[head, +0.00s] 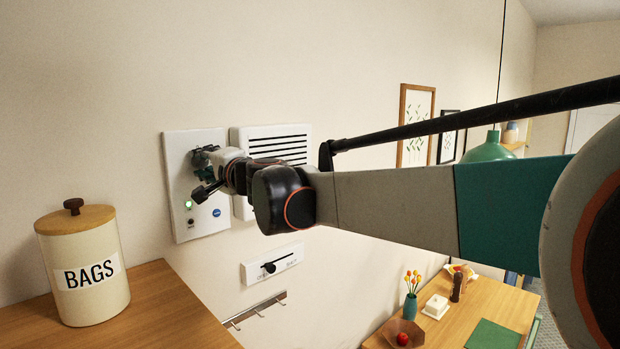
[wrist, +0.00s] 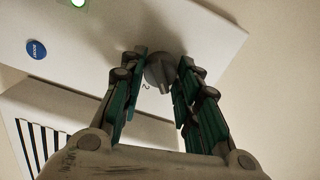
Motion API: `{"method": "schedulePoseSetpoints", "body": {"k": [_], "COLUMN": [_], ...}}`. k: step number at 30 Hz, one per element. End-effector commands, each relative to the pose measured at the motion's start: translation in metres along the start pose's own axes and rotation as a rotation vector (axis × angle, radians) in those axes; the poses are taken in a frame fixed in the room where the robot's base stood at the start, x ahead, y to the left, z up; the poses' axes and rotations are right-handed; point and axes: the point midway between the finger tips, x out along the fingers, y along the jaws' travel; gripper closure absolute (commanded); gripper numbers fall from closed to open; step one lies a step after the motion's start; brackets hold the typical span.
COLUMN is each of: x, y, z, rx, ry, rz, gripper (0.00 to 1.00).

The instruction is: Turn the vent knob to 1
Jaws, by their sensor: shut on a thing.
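The grey vent knob (wrist: 160,72) sits on a white wall panel (head: 205,228). My gripper (wrist: 160,80) is at the knob, with one green-padded finger on each side of it, shut on it. In the head view my gripper (head: 203,160) reaches the upper part of the panel, and my wrist hides most of the knob. A "2" mark shows beside the knob in the wrist view; the other marks and the pointer are hidden or too small to read.
A slotted vent grille (head: 290,140) is right of the panel. A slider plate (head: 272,263) and a hook rail (head: 255,310) are below. A BAGS canister (head: 85,268) stands on a wooden counter (head: 170,310) at the left. A table (head: 470,318) with small items is at the lower right.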

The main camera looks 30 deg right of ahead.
Motion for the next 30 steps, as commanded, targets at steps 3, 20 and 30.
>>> {"method": "schedulePoseSetpoints", "body": {"k": [3,20,30], "x": [-0.003,-0.003,-0.003], "y": [0.002,0.0,-0.048], "z": [0.002,0.001,-0.008], "rx": [-0.002,0.0,0.002], "ry": [-0.001,-0.001,0.0], "rz": [0.001,0.0,0.0], "gripper": [0.94,0.5,0.36]}}
